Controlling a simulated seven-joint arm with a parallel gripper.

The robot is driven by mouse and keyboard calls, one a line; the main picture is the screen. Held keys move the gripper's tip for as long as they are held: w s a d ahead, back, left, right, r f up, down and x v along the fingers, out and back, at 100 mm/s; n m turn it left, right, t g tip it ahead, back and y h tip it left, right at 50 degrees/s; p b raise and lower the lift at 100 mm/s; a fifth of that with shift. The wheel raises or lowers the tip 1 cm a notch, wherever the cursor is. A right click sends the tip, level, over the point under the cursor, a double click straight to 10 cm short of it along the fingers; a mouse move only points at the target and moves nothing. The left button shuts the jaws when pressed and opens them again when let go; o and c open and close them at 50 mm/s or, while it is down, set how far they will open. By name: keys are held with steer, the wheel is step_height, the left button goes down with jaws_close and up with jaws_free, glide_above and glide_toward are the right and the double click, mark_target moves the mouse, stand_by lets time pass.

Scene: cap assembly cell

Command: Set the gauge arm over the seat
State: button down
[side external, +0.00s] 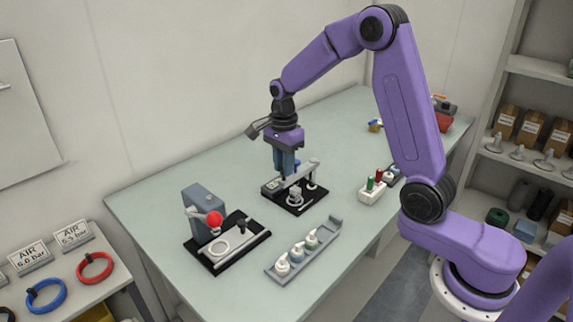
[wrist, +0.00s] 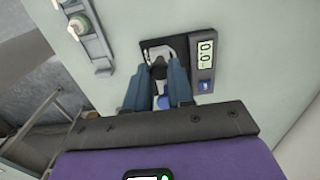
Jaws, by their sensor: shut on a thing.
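The gauge stand has a black base (side external: 297,208) in the middle of the table. Its grey gauge arm (side external: 301,172) lies slantwise above the base. A small pale round piece (side external: 294,197), perhaps at the seat, shows beneath the arm; the seat itself is not clear. My gripper (side external: 284,173) points down at the arm's left end, its blue fingers shut on the gauge arm. In the wrist view my gripper (wrist: 160,76) has a dark part between the fingertips, over the black base (wrist: 148,46). The gauge display (wrist: 206,54) is beside it; the fingers partly hide the contact.
A tray (side external: 279,272) with several capped pieces lies in front. A press-like fixture (side external: 205,212) with a red ball knob (side external: 215,217) stands left. A pale block (side external: 372,192) with red and green pegs is right. Table is clear between them.

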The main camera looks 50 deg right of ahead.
steer(key=shift+w+d+r, duration=0.1)
steer(key=shift+w, duration=0.1)
steer(key=c, duration=1.4)
jaws_free()
steer(key=o, duration=0.4)
step_height(320, 180, up, 17)
steer(key=shift+s+r, duration=0.1)
steer(key=shift+r, duration=0.05)
